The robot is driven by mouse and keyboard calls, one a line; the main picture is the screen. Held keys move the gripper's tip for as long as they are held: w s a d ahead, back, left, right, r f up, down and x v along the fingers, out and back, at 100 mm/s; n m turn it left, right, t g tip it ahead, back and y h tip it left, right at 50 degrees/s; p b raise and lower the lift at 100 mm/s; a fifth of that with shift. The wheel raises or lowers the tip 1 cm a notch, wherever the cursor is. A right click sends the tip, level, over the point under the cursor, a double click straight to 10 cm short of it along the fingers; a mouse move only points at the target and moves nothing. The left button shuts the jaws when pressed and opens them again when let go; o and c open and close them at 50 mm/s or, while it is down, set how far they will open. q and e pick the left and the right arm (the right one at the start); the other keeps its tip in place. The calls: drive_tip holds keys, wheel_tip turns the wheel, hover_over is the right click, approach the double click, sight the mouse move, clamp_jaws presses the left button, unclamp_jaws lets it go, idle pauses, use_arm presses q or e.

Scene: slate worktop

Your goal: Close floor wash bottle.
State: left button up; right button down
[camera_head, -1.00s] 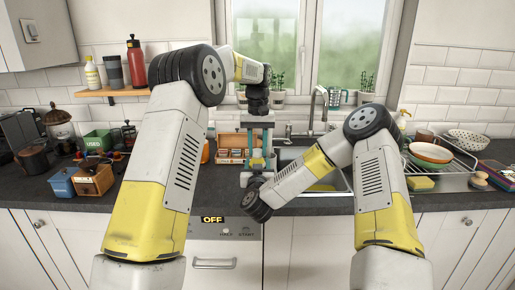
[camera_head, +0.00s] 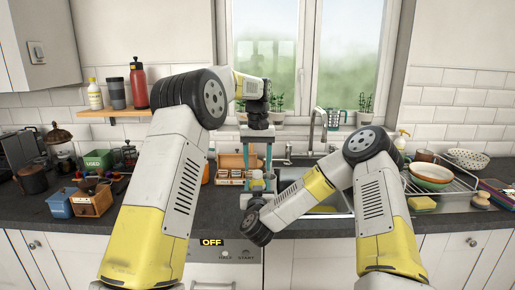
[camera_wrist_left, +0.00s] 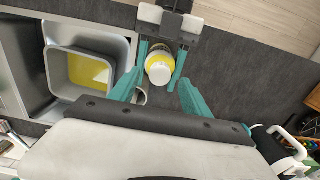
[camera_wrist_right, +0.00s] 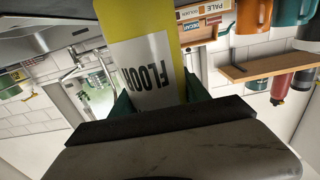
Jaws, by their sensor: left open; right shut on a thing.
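The floor wash bottle (camera_wrist_right: 145,20) is yellow with a pale label reading "FLOO" in the right wrist view. My right gripper (camera_wrist_right: 158,97) is shut on its body. In the left wrist view the bottle's pale round top (camera_wrist_left: 159,74) with a yellow ring shows between the spread teal fingers of my left gripper (camera_wrist_left: 158,88). In the head view the left gripper (camera_head: 257,172) points down over the bottle (camera_head: 257,181), its fingers apart on either side. Whether they touch the top is unclear, as is whether a cap is fully seated.
The sink (camera_wrist_left: 75,70) is beside the grippers, with the tap (camera_head: 318,130) behind it. A wooden tea box (camera_head: 232,166) stands behind the bottle. A dish rack (camera_head: 455,180) is at right; wooden (camera_head: 92,203) and blue (camera_head: 60,205) boxes are at left.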

use_arm(q)
wheel_tip(320, 180, up, 10)
drive_tip(key=shift+f, duration=0.2)
use_arm(e)
drive_tip(key=shift+c, duration=2.3)
unclamp_jaws()
drive_tip(key=s, duration=0.7)
drive_tip(key=shift+s, duration=0.4)
